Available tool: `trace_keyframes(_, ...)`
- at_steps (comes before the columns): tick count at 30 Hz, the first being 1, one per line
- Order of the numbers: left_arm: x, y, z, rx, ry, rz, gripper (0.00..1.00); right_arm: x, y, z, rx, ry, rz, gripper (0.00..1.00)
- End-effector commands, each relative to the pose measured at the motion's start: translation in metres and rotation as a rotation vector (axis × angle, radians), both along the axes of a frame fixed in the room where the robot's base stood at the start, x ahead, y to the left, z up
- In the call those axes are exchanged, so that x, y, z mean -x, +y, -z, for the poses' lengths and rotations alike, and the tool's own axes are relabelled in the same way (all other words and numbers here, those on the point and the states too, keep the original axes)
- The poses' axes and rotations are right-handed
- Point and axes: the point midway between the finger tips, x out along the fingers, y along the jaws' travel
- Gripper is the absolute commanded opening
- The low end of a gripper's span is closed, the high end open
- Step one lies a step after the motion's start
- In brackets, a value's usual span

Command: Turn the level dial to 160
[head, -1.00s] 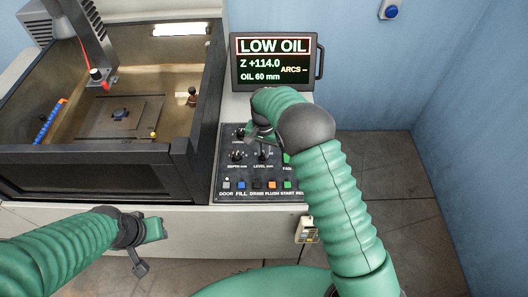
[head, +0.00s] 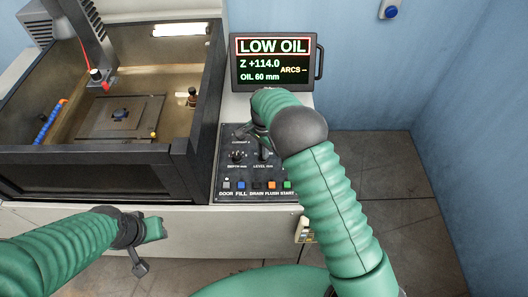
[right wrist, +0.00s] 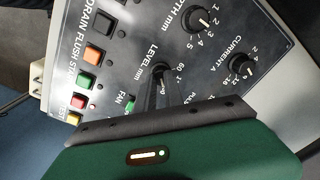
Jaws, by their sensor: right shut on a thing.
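The level dial (right wrist: 161,88) is a dark knob under the "LEVEL mm" label on the black control panel (right wrist: 115,75). My right gripper (head: 262,143) is over the panel and shut on this dial. In the right wrist view its broad dark-and-green body covers the lower part of the picture and much of the dial's scale. A "60" mark shows beside the knob, but I cannot read the dial's setting. My left gripper (head: 148,245) hangs empty in front of the bench, away from the panel; its jaw opening is unclear.
The depth dial (right wrist: 197,20) and current dial (right wrist: 240,66) sit close to the level dial. A row of coloured buttons (head: 257,185) lies along the panel's near edge. The screen (head: 273,62) reads "LOW OIL", Z +114.0 and OIL 60 mm. The oil tank (head: 110,153) stands at left.

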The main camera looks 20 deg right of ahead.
Motion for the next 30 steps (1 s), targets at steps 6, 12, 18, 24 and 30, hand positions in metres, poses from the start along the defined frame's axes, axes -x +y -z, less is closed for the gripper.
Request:
trace_keyframes(6, 0.0, 0.0, 0.003, 0.0, 0.0, 0.0, 0.36, 0.012, 0.005, 0.018, -0.007, 0.034, 0.001, 0.0)
trace_keyframes(12, 0.0, 0.0, 0.003, 0.0, 0.0, 0.0, 0.36, 0.012, 0.005, 0.018, -0.007, 0.034, 0.001, 0.34)
trace_keyframes(18, 0.0, 0.0, 0.009, 0.0, 0.0, 0.0, 0.36, 0.013, 0.005, 0.001, -0.006, 0.031, 0.0, 0.48)
trace_keyframes(24, 0.0, 0.0, 0.019, 0.0, 0.0, 0.0, 0.36, 0.016, 0.003, -0.06, -0.004, 0.008, -0.001, 0.48)
trace_keyframes(30, 0.0, 0.0, 0.027, 0.0, 0.0, 0.0, 0.36, 0.02, 0.002, -0.123, -0.003, -0.008, -0.001, 0.48)
